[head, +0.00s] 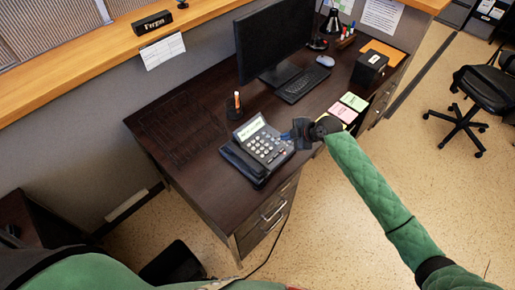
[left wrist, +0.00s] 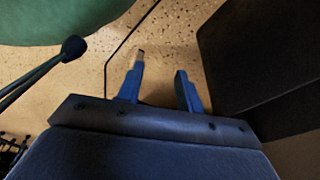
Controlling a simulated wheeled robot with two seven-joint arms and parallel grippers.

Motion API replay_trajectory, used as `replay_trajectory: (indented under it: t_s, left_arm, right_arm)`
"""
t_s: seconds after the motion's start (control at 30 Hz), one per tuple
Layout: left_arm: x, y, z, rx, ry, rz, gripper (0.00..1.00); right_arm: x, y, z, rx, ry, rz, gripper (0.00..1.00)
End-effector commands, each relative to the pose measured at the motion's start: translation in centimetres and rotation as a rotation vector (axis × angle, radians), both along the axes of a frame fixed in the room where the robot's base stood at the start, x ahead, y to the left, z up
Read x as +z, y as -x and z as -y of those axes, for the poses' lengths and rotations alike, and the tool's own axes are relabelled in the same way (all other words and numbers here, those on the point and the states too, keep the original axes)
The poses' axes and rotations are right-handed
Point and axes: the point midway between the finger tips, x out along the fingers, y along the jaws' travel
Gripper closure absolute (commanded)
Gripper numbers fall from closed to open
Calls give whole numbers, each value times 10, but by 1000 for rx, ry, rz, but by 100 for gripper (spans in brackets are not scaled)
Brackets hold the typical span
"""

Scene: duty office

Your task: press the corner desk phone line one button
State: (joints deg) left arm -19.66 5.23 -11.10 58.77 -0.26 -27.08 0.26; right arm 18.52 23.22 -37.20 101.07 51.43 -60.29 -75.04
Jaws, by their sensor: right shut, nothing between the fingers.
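The corner desk phone (head: 257,148) sits on the dark wooden desk, with a handset on its left side, a lit display at the top and a keypad. The line one button is too small to pick out.
A raised wooden ledge (head: 95,57) runs behind. An office chair (head: 485,90) stands at the right.

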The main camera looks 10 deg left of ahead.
Motion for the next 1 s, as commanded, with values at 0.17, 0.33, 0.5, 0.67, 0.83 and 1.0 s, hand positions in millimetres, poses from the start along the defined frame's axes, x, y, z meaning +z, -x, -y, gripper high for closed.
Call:
replay_trajectory:
  t_s: [0.17,0.33,0.5,0.67,0.83,1.0]
  left_arm:
    - [0,0,0,0,0,0,64]
    - [0,0,0,0,0,0,79]
    - [0,0,0,0,0,0,100]
    - [0,0,0,0,0,0,100]
    - [0,0,0,0,0,0,100]
    - [0,0,0,0,0,0,100]
  right_arm:
    - [0,0,0,0,0,0,100]
    - [0,0,0,0,0,0,100]
    - [0,0,0,0,0,0,100]
    - [0,0,0,0,0,0,100]
    - [0,0,0,0,0,0,100]
    - [0,0,0,0,0,0,100]
